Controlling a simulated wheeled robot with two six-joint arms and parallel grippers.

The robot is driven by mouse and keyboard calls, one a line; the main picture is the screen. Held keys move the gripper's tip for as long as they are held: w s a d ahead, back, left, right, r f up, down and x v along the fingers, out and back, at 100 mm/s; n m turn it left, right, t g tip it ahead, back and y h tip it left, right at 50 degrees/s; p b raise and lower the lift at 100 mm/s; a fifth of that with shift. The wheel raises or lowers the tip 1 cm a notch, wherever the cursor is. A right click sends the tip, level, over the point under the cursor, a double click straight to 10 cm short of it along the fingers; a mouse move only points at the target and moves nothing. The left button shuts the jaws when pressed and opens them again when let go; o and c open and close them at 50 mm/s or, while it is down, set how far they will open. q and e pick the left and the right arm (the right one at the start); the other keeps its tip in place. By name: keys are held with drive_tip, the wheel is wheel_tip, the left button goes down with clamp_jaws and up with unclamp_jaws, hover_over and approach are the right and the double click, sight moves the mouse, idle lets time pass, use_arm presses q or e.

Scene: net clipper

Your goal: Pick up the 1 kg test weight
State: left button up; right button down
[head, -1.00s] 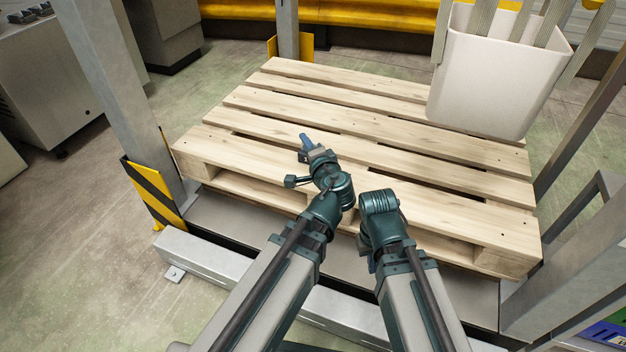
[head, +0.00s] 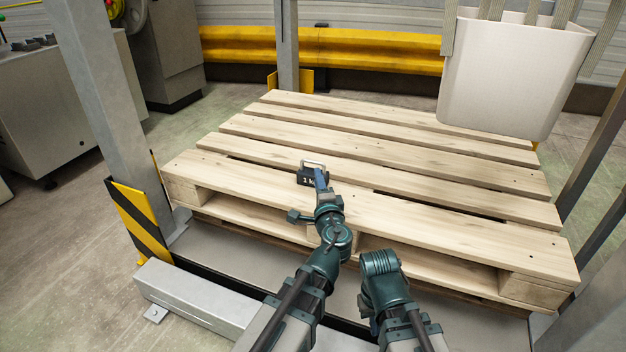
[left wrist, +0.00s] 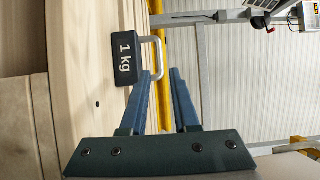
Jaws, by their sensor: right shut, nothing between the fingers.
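The 1 kg test weight (head: 304,180) is a dark block with a pale metal handle, on the wooden pallet (head: 250,184) near its front left part. In the left wrist view the weight (left wrist: 124,62) shows its white "1 kg" label, and its handle sticks out to the right. My left gripper (head: 319,172) reaches toward it.
Grey posts (head: 108,100) stand at the sides, the left one with a yellow-black guard (head: 140,218). A yellow barrier (head: 370,50) runs behind. Most of the pallet top is clear.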

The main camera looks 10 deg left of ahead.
sight(313, 161)
use_arm(q)
drive_tip(key=x, duration=1.2)
drive_tip(key=shift+w+f, duration=0.1)
drive_tip(key=shift+w, duration=0.15)
clamp_jaws()
idle(1.1)
